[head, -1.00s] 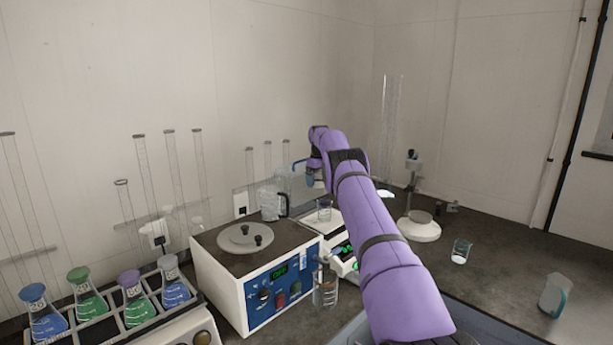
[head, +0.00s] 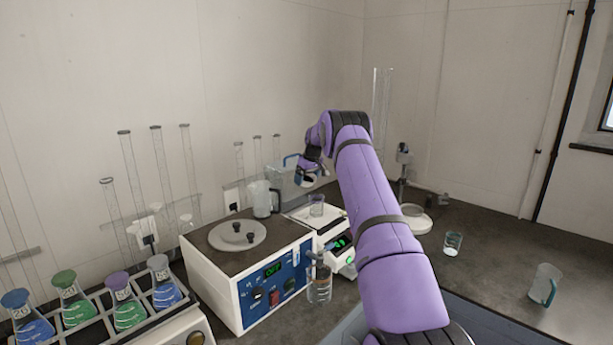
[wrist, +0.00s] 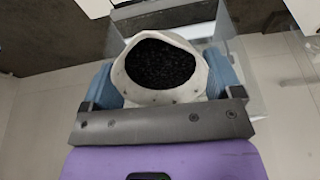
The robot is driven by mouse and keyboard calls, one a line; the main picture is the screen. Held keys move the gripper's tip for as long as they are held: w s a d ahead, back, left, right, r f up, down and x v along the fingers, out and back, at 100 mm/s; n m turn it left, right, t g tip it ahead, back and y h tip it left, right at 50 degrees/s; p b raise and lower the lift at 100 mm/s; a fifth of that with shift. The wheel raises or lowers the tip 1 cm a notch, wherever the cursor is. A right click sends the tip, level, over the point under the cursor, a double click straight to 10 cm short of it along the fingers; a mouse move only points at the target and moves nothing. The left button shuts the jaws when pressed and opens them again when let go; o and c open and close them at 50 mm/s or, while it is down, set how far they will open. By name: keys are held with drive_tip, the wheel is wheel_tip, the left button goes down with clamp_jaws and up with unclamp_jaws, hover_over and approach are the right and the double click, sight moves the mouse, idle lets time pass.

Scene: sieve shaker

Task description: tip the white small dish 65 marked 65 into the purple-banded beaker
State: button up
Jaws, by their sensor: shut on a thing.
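My gripper (wrist: 162,88) is shut on the white small dish (wrist: 122,78), with one blue finger on each side of it. The dish holds dark granules, and its open mouth faces the wrist camera. Its mark is not readable. In the head view my gripper (head: 309,174) is above and behind the balance, with the dish small and partly hidden. Other beakers stand at the front (head: 320,291) and right (head: 453,244). I cannot make out a purple band on any of them.
The sieve shaker (head: 248,290) stands left of the balance (head: 336,258). A clear jug (head: 263,198) and a blue-rimmed clear box (head: 290,190) are behind. Flasks in a rack (head: 97,331) are at left. A blue-handled jug (head: 543,285) stands at right, with free bench around it.

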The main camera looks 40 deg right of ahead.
sight(313, 182)
drive_tip(key=t, duration=0.2)
drive_tip(key=s+r+t, duration=0.1)
drive_tip(key=t, duration=0.1)
drive_tip(key=shift+d+t, duration=0.1)
drive_tip(key=shift+t, duration=0.3)
drive_tip(key=shift+s+r+t, duration=0.2)
drive_tip(key=shift+s+t, duration=0.15)
drive_tip(key=shift+t, duration=0.75)
drive_tip(key=shift+s+f+t, duration=0.1)
drive_tip(key=shift+s+t, duration=0.15)
drive_tip(key=shift+t, duration=0.55)
drive_tip(key=shift+s+t, duration=0.1)
drive_tip(key=shift+t, duration=0.2)
drive_tip(key=shift+s+t, duration=0.1)
drive_tip(key=shift+t, duration=0.2)
drive_tip(key=shift+s+t, duration=0.15)
drive_tip(key=shift+t, duration=0.45)
drive_tip(key=shift+s, duration=0.2)
drive_tip(key=shift+s+t, duration=0.25)
drive_tip(key=shift+t, duration=0.55)
drive_tip(key=shift+s+t, duration=0.25)
drive_tip(key=shift+t, duration=0.55)
drive_tip(key=shift+s+f+t+y, duration=0.15)
drive_tip(key=shift+s+t, duration=0.3)
drive_tip(key=shift+t, duration=0.55)
drive_tip(key=shift+s+t+y, duration=0.15)
drive_tip(key=shift+s+t, duration=0.25)
drive_tip(key=shift+t, duration=0.6)
